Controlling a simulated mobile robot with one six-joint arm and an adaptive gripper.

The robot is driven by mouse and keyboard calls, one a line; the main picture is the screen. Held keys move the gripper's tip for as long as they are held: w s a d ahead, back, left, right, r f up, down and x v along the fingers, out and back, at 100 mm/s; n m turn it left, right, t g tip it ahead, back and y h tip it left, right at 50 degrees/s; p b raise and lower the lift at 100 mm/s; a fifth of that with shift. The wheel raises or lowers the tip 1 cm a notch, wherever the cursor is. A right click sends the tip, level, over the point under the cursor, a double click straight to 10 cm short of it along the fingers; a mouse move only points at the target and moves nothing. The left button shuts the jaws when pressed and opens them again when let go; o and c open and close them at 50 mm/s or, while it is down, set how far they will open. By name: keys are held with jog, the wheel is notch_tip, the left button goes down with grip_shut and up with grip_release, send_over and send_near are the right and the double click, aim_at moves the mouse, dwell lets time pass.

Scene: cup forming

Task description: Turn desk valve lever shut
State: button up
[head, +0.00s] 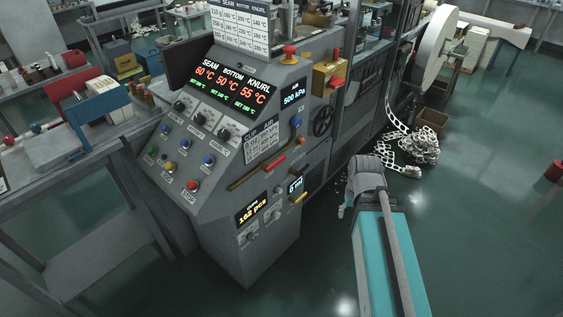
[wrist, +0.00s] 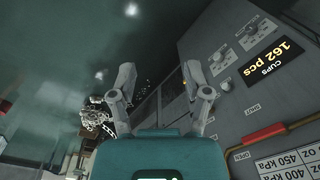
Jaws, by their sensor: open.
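The desk valve lever (head: 275,163) is a red bar lying along a brass pipe (head: 246,180) on the sloped side of the grey control desk. In the wrist view the red lever (wrist: 265,132) is at the right edge. An OPEN label sits by its left end and a SHUT label above it. My gripper (wrist: 158,78) is open and empty, its two grey fingers spread over dark floor beside the desk panel. It is apart from the lever, which lies right of and below the fingertips in that view. In the head view my arm mostly hides the gripper.
The grey desk (head: 215,140) carries knobs, buttons and displays. A yellow handle (head: 298,197) and a red button on a yellow box (head: 330,78) are nearby. A pile of white strip scrap (head: 415,148) lies on the floor behind my arm.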

jog(key=w+a+f+y+b, duration=0.3)
jog(key=w+a+f+b, duration=0.1)
jog(key=b, duration=0.1)
jog(key=m+t+y+b, duration=0.3)
jog(key=t+y+b, duration=0.2)
jog(key=y+b, duration=1.1)
send_near(280, 161)
jog(key=d+r+h+b, duration=0.1)
jog(key=d+h+b, duration=0.1)
jog(key=d, duration=0.1)
jog(key=shift+s+d+r, duration=0.1)
jog(key=shift+s+d, duration=0.1)
jog(key=shift+s, duration=0.2)
jog(key=shift+a, duration=0.1)
jog(key=x, duration=1.3)
jog(key=shift+a, duration=0.35)
grip_shut()
